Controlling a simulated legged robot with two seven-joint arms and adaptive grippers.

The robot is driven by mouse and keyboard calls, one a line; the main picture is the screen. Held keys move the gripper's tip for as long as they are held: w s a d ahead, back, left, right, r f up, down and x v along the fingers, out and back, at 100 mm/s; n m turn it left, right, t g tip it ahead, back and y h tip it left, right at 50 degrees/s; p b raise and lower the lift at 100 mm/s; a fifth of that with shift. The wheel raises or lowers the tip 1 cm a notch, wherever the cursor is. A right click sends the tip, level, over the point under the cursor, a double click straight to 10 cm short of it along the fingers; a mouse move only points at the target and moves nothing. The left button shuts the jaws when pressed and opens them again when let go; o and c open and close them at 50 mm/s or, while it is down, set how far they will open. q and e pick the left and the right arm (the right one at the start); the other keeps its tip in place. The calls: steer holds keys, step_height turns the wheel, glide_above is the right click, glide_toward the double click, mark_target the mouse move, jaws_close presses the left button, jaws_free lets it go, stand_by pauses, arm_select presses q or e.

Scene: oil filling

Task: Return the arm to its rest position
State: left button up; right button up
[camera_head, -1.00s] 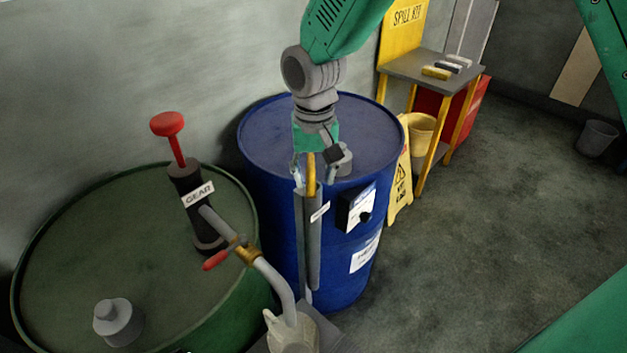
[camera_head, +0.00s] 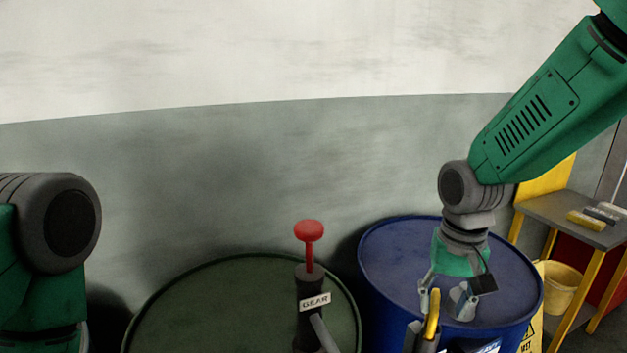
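My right arm comes in from the upper right and points down over the blue drum (camera_head: 395,255). Its gripper (camera_head: 444,302) is open, with its two fingers apart and nothing held between them. A yellow handle (camera_head: 432,318) stands upright in a grey tube at the drum's near side, just below and in front of the fingers. I cannot tell whether a finger touches it. Part of my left arm shows at the left edge; its gripper is out of view.
A green drum (camera_head: 235,300) carries a pump marked GEAR (camera_head: 309,290) with a red knob (camera_head: 309,231). At the right are a table (camera_head: 575,222), a yellow bucket (camera_head: 560,285) and a yellow floor sign (camera_head: 533,330). The wall behind is bare.

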steer(key=s+d+f+n, duration=0.1)
steer(key=s+f, duration=0.2)
steer(key=f, duration=0.4)
steer(key=s+f, duration=0.3)
steer(key=f, duration=0.4)
steer(key=s+d+f+n, duration=0.1)
steer(key=s+d+f, duration=0.1)
steer(key=s+f, duration=0.75)
steer(key=s+d+f+n, duration=0.1)
steer(key=s+d+f, duration=0.3)
steer(key=s, duration=1)
steer(key=w+a+f+n+b, duration=0.1)
steer(key=w+a+f+b, duration=0.1)
steer(key=f+b, duration=1)
steer(key=shift+w+a+t, duration=0.15)
steer(key=shift+w+t, duration=0.15)
steer(key=shift+w, duration=0.35)
steer(key=shift+w, duration=0.1)
